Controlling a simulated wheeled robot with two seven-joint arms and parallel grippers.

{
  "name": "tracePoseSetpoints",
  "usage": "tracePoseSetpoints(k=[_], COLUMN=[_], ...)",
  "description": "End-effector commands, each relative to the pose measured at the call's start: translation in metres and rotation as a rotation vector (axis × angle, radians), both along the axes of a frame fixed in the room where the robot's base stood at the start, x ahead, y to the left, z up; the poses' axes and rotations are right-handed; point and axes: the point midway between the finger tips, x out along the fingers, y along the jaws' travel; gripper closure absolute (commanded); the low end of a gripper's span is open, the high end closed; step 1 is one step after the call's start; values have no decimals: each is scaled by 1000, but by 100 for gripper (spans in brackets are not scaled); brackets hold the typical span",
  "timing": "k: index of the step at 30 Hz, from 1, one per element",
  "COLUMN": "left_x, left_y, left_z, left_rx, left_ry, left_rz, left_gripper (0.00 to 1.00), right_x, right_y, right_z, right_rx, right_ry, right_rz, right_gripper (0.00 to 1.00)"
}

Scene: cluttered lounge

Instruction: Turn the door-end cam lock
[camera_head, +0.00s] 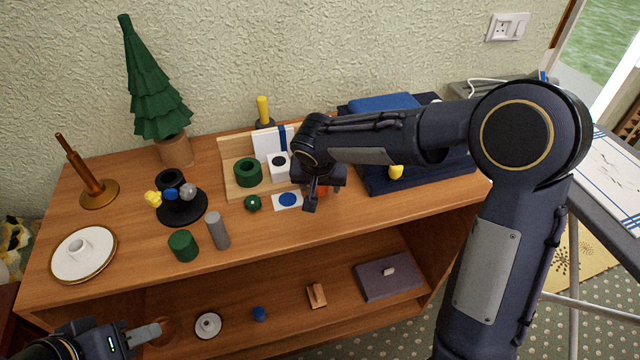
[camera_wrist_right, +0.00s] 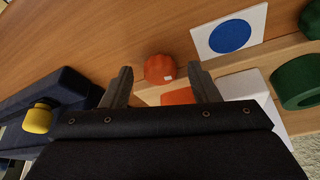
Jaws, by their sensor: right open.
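A yellow knob (camera_head: 396,172) sits at the front of a dark blue case (camera_head: 440,168), right of my right gripper (camera_head: 323,194). I cannot tell for certain that this knob is the cam lock. In the right wrist view, the yellow knob (camera_wrist_right: 37,118) is left of and outside the jaws. My right gripper (camera_wrist_right: 162,84) is open and empty, pointing down over the sideboard. A red-orange knob (camera_wrist_right: 160,68) shows between and just beyond its fingertips, apart from them; the arm mostly hides it in the head view. My left gripper (camera_head: 148,332) is low at the bottom left; its jaw opening is unclear.
A wooden stand (camera_head: 237,188) with a green ring (camera_head: 248,172) and a white block is left of my right gripper. A blue-dot card (camera_head: 288,200) lies before it. A green tree, copper post and plate stand left. The lower shelf (camera_head: 235,290) holds small items.

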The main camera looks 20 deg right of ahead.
Motion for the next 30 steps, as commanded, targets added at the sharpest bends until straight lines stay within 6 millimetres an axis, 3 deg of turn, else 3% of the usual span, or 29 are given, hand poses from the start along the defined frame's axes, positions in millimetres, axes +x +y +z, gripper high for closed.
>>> tracePoseSetpoints(k=[7,17,30], left_x=[0,0,0], left_y=[0,0,0], left_z=[0,0,-2], left_rx=[0,0,0], left_ry=[0,0,0], left_rz=[0,0,0], left_gripper=[64,64,64], right_x=[0,0,-1], right_y=[0,0,-2], right_z=[-1,0,-1], right_rx=[0,0,1], right_ry=[0,0,1], right_rz=[0,1,105], right_gripper=[48,90,90])
